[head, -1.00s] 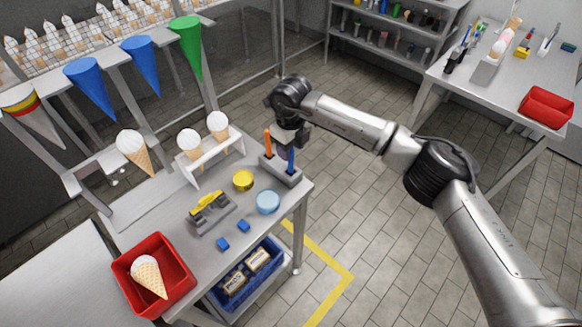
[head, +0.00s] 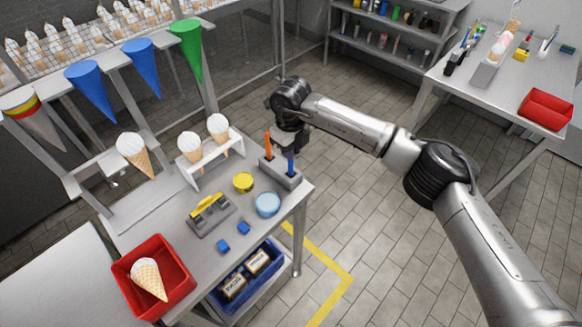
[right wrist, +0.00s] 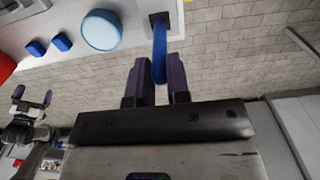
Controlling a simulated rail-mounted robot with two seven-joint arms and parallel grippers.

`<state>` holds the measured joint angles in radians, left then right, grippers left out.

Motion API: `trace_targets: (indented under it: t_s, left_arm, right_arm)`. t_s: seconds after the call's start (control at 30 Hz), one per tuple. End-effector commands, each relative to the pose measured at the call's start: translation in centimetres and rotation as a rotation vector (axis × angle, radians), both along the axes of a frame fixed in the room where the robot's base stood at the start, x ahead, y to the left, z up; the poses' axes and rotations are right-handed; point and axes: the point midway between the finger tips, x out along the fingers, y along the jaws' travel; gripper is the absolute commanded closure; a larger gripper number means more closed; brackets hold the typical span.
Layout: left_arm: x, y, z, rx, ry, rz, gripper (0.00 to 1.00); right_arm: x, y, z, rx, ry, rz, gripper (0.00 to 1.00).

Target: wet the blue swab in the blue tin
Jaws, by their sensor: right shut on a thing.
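The blue swab (head: 291,165) stands upright in a grey holder (head: 282,178) at the table's right corner. My right gripper (head: 293,149) is shut on its upper part. In the right wrist view the blue swab (right wrist: 160,52) lies between the fingers (right wrist: 160,82), its far end inside the holder's dark slot, hidden. The blue tin (head: 268,204), round and light blue, stands on the table just in front of the holder; it also shows in the right wrist view (right wrist: 102,30). My left gripper (right wrist: 32,95) shows small at the left of that view, fingers apart and empty.
An orange swab (head: 268,146) stands in the same holder. A yellow tin (head: 243,181), two blue cubes (head: 223,245), a grey block with a yellow top (head: 209,207), a cone rack (head: 210,160) and a red bin (head: 154,276) share the table.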

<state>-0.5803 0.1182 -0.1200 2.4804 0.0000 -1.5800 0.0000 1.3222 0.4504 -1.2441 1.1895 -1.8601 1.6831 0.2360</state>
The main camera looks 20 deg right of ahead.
Motion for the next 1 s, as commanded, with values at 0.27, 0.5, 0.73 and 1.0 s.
trace_targets:
  t_s: [0.27,0.5,0.73,1.0]
  left_arm:
    - [0.0,0.1,1.0,0.002,0.0,-0.001,0.03]
    - [0.0,0.1,1.7,0.004,-0.001,-0.003,0.03]
    - [0.0,0.1,2.5,0.004,-0.001,-0.003,0.03]
    - [0.0,0.1,3.3,0.004,-0.001,-0.003,0.03]
  right_arm:
    - [0.0,0.0,1.4,0.0,-0.001,0.0,1.0]
    - [0.0,0.0,2.5,0.0,0.0,0.0,1.0]
    - [0.0,0.0,3.6,0.0,0.0,0.0,1.0]
    - [0.0,0.0,4.9,0.0,0.0,0.0,1.0]
